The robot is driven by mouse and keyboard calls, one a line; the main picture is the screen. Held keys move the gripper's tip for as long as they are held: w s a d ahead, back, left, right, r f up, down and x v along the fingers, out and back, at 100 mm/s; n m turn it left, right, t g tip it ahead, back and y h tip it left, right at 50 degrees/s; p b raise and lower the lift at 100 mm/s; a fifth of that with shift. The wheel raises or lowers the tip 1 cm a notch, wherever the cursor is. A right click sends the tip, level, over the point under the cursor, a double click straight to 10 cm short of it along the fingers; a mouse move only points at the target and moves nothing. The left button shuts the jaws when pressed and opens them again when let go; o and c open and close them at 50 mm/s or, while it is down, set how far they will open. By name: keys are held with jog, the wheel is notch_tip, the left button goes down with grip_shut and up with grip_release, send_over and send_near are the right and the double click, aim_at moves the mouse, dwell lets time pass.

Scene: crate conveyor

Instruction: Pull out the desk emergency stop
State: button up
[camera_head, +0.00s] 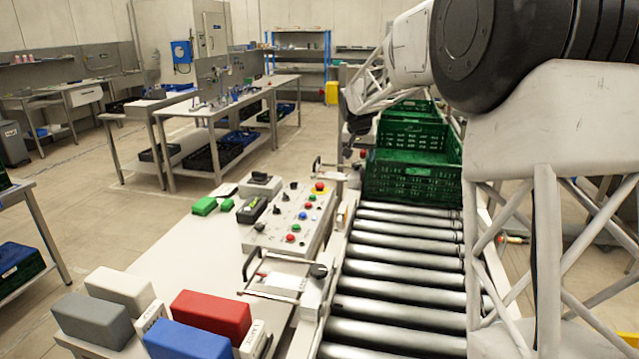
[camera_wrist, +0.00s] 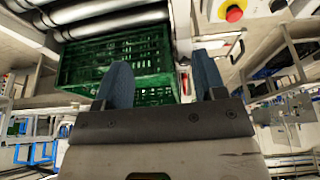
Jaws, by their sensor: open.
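The desk emergency stop (camera_head: 319,187) is a red mushroom button on a yellow base, at the far right corner of the grey control panel (camera_head: 291,220) on the desk. In the wrist view a red button on a yellow ring, which looks like the same emergency stop (camera_wrist: 234,13), shows at the top right. My gripper (camera_wrist: 161,75) is open and empty, its two dark blue-grey fingers spread apart. The button lies beyond and to the right of the fingers, not between them. In the head view the fingers cannot be made out. Whether the button is pressed in cannot be told.
A green crate (camera_head: 412,174) stands on the roller conveyor (camera_head: 405,275) right of the desk; it appears behind my fingers in the wrist view (camera_wrist: 75,65). The panel holds several other buttons and knobs. Red (camera_head: 211,314), blue (camera_head: 187,341) and grey blocks stand at the desk's front.

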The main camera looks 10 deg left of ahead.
send_near(320, 184)
jog(key=shift+w+f+t, duration=0.1)
jog(key=shift+f+t, duration=0.2)
jog(key=shift+f, duration=0.2)
jog(key=shift+f, duration=0.1)
jog(key=shift+x, duration=3.85)
jog(key=shift+a, duration=0.1)
